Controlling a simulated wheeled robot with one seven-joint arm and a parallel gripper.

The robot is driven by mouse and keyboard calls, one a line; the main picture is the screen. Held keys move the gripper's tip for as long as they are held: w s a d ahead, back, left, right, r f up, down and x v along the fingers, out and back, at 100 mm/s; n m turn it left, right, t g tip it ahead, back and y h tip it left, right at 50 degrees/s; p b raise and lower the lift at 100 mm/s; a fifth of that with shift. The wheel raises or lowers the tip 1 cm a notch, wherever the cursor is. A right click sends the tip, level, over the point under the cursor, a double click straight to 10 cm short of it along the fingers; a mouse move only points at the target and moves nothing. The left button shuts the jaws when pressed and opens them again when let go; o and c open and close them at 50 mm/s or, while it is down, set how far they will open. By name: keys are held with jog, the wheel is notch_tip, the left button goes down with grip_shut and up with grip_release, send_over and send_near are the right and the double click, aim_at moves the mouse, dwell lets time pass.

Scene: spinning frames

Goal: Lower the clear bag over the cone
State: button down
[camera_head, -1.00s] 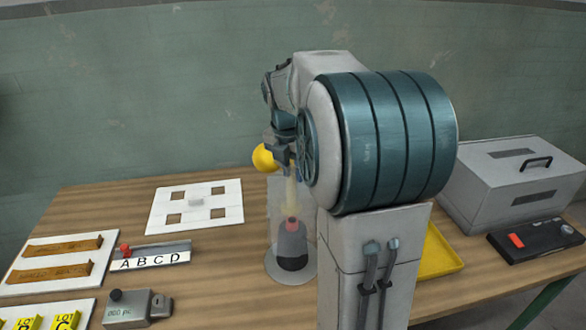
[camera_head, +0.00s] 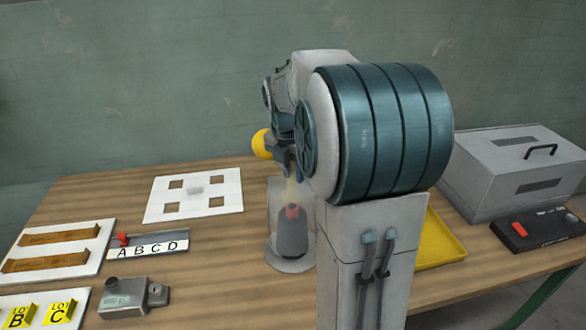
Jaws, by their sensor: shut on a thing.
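My gripper (camera_head: 292,173) is above the cone, shut on the top of the bag. A blurred yellowish patch shows just below the fingers. My forearm hides part of the gripper and the bag's right upper side.
A yellow round thing (camera_head: 261,144) shows left of my gripper, partly hidden. A white board (camera_head: 212,204) with square holes, a lettered rail (camera_head: 148,247) and a grey device (camera_head: 128,298) lie left. A yellow tray (camera_head: 440,240) and grey case (camera_head: 495,185) are right, behind my arm.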

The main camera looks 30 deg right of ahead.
aim_at(293, 186)
jog(key=shift+f, duration=0.1)
jog(key=shift+f+b, duration=1.35)
jog(key=shift+f, duration=1.05)
jog(key=c, duration=0.6)
grip_release()
notch_tip(293, 186, up, 8)
jog(key=p, duration=0.7)
